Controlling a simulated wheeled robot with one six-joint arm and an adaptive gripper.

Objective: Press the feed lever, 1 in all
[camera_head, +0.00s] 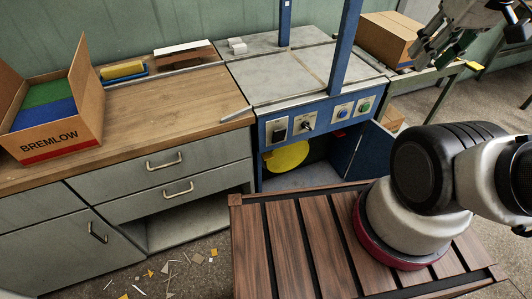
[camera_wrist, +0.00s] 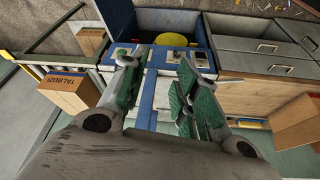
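The feeder (camera_head: 285,78) has a grey top, blue posts and a blue front panel (camera_head: 325,119). The panel carries a dark switch plate (camera_head: 280,128), a black rotary handle (camera_head: 307,121), a blue button (camera_head: 343,110) and a green button (camera_head: 365,104). I cannot tell for sure which part is the feed lever. My gripper (camera_head: 442,48) is raised at the upper right, apart from the feeder. In the wrist view, my gripper (camera_wrist: 158,84) has its green-padded fingers spread with nothing between them. Its right finger partly covers the controls there.
A wooden counter (camera_head: 170,100) left of the feeder bears an open BREMLOW box (camera_head: 62,138). A closed carton (camera_head: 385,38) stands behind right. A blue door (camera_head: 362,150) hangs open below the panel, beside a yellow disc (camera_head: 287,156). Scraps litter the floor (camera_head: 190,272).

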